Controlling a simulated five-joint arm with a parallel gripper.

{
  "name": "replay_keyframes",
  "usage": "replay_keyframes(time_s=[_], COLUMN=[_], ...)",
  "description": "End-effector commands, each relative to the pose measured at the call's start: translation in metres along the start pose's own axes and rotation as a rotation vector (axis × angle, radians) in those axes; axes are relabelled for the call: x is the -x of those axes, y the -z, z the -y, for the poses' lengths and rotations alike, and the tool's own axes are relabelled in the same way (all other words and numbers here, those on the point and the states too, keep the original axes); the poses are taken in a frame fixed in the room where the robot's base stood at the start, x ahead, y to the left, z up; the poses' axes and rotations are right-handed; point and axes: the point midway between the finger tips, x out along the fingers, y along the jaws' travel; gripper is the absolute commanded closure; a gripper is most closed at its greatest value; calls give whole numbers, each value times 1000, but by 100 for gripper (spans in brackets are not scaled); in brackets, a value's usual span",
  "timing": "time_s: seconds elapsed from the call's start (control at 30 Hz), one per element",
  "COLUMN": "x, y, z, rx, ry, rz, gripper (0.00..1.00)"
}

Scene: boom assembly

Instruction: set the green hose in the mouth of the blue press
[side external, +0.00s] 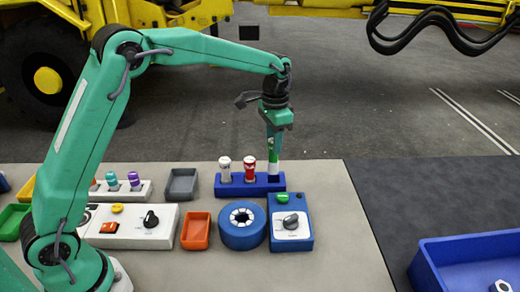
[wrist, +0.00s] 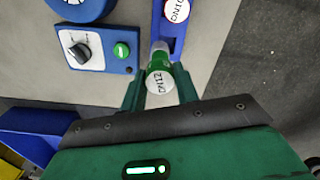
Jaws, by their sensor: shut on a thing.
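The green hose (side external: 274,148) is a short upright piece with a white lower end. In the wrist view its white top (wrist: 160,82) reads DN12. My gripper (side external: 274,135) is shut on it, with one finger on each side, and points straight down. The hose's lower end is at the right end of the blue rack (side external: 234,188); I cannot tell whether it is still in the slot or just above it.
A blue control box (side external: 291,228) with a green button and knob sits right of the press. An orange tray (side external: 196,230) and grey tray (side external: 182,184) lie left. The mat right of the box is clear.

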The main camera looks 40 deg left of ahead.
Motion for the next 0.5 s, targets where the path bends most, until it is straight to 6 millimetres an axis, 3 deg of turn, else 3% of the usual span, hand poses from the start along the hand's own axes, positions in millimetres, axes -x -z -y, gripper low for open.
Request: replay_keyframes(time_s=[0.5], x=[35], y=[-66], z=[-68], rx=[-1], ry=[1], rz=[-3], gripper=[92])
